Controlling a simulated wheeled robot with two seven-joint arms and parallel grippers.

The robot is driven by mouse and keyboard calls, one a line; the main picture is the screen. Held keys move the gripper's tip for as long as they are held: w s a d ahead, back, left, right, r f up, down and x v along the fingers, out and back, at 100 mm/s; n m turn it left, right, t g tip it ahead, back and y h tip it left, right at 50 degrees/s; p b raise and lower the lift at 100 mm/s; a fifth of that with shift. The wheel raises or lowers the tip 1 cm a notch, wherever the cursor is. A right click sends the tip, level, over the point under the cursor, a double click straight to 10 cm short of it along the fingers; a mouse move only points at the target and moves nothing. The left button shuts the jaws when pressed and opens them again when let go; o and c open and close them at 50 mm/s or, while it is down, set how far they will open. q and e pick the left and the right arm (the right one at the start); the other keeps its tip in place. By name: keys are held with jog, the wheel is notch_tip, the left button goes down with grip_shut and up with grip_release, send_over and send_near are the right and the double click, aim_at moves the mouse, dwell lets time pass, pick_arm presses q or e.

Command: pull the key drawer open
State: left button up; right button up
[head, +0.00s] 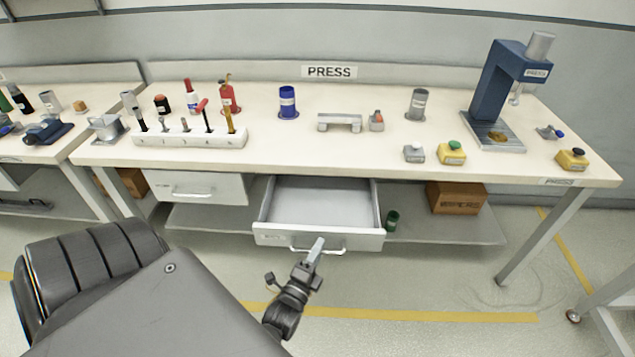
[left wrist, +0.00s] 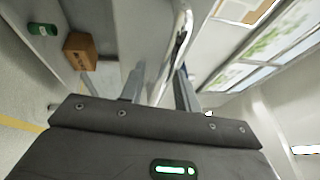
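The drawer (head: 276,239) under the middle of the press bench is pulled out. Its inside looks empty, and its label is too small to read. Its bar handle (head: 300,250) is on the front. My left gripper (head: 316,248) is at the handle, reaching up from below. In the left wrist view the shiny handle bar (left wrist: 182,38) runs between the two fingers of the left gripper (left wrist: 160,85), which stand apart with gaps beside the bar. My right gripper is not in view.
A second drawer (head: 200,187) to the left is closed. A cardboard box (head: 456,198) and a green cylinder (head: 392,219) are on the shelf to the right. The bench top (head: 330,150) carries a tool rack (head: 190,138), buttons and a blue press (head: 495,85). The floor in front is clear.

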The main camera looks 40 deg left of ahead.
pick_arm(q)
jog(key=b+v, duration=0.1)
jog(key=v, duration=1)
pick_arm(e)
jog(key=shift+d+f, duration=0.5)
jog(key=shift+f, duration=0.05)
pick_arm(q)
jog(key=shift+w, duration=0.1)
